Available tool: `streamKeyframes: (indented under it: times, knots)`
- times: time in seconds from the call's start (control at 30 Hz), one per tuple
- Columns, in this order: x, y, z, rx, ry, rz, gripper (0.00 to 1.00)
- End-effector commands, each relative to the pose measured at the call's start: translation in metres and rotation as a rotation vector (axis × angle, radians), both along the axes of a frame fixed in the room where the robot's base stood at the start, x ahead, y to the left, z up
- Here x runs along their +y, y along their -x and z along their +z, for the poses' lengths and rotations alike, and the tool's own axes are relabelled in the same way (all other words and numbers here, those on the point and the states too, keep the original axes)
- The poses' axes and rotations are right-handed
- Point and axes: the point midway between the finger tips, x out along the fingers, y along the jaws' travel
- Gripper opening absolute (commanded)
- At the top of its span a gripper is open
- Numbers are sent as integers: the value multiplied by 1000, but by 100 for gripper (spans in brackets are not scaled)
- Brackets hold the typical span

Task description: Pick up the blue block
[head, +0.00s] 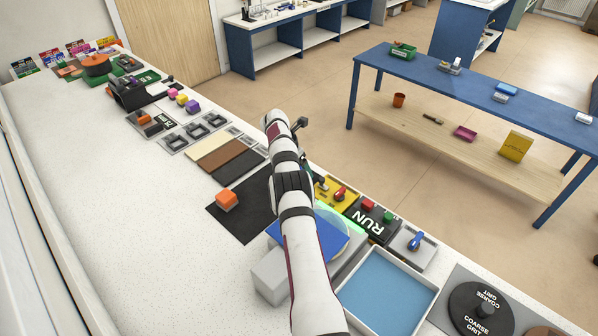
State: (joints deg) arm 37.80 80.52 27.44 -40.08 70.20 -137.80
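I cannot make out a separate blue block with certainty. A flat-topped blue shape (333,238) shows on both sides of my arm, above a light grey box, and my arm hides its middle. My arm reaches up from the bottom edge and bends at the top near the counter's right edge. My gripper's fingers are hidden behind the arm, so I cannot see whether they are open or hold anything. An orange block (227,201) sits on a black mat (240,221) to the left of my arm.
Pink, yellow and purple blocks (193,107) stand farther up the counter. A white-rimmed tray with a blue inside (387,290), a RUN button box (371,222) and a round COARSE GRIT disc (480,308) lie right of my arm. The counter's left side (110,220) is clear.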

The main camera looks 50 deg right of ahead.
Motion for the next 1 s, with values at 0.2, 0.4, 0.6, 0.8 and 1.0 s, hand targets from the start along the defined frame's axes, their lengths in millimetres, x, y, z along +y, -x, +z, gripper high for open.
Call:
streamKeyframes:
  times: [0.2, 0.4, 0.6, 0.8, 1.0]
  knots:
    - [-1, 0, -2, 0, 0, -1, 85]
    - [-1, 0, -2, 0, 0, 0, 51]
    - [-1, 0, -2, 0, 0, 0, 15]
    - [-1, 0, -1, -1, 0, 0, 0]
    - [-1, 0, 0, -1, 1, -1, 0]
